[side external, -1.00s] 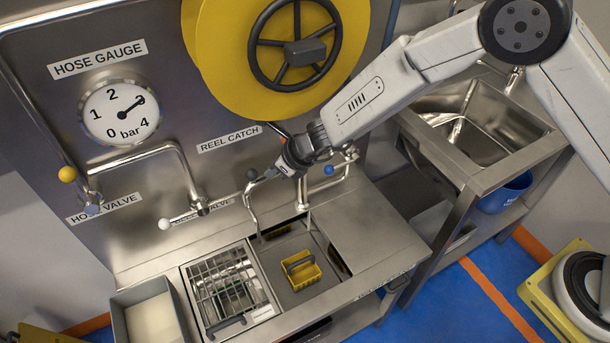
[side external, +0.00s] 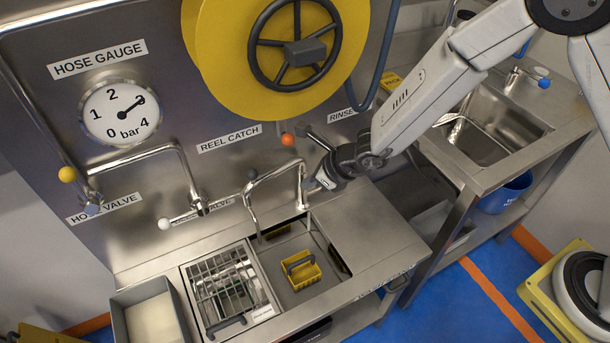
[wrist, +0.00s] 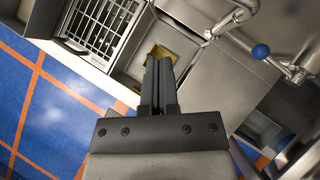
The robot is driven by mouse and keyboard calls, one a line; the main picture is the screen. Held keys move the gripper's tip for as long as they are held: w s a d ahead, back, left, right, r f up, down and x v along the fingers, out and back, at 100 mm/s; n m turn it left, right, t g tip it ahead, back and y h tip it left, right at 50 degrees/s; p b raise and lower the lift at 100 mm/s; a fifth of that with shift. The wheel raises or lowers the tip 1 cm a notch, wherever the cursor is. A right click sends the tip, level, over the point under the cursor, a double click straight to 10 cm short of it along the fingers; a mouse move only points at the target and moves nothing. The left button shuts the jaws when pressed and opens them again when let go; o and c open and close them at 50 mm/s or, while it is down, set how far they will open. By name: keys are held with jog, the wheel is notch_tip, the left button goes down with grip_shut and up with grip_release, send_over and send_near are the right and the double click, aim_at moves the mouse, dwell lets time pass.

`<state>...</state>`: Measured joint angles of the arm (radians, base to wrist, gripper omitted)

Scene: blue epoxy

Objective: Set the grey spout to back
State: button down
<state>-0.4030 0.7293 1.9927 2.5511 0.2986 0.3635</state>
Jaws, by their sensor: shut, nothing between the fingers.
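The spout (side external: 275,178) is a bent metal tube on an upright post at the back of the counter. It reaches left from the post, and its end hangs down over the left part of the sink opening. A dark grey ball (side external: 251,174) shows at its left bend. My gripper (side external: 312,186) is shut and empty, just right of the spout's post in the side view; I cannot tell whether it touches. In the wrist view, my closed fingers (wrist: 160,62) point toward the sink, and metal tubing with a blue ball (wrist: 261,52) lies to their right.
A yellow caddy (side external: 301,270) sits in the sink, with a wire rack (side external: 227,288) to its left. An orange-knobbed lever (side external: 288,140) stands out behind the spout, below the yellow reel (side external: 220,55). Clear counter (side external: 370,235) lies to the right.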

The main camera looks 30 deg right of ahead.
jog(key=shift+s+d, duration=0.85)
jog(key=shift+s, duration=0.25)
jog(key=shift+r, duration=0.1)
jog(key=s+d+r+n+g+h, duration=0.1)
jog(key=s+d+r+n+h, duration=0.1)
jog(key=s+d+r+n, duration=0.2)
jog(key=s+d+r+n+g+h, duration=0.2)
jog(key=s+d+r+n, duration=0.3)
jog(key=s+d+n, duration=0.6)
jog(key=shift+d+r+n+g+h, duration=0.15)
jog(key=shift+d+n+g+h, duration=0.2)
jog(key=shift+d+n, duration=4.45)
jog(key=a+n, duration=0.3)
jog(key=shift+s+a+n, duration=0.1)
jog(key=shift+a+n, duration=0.3)
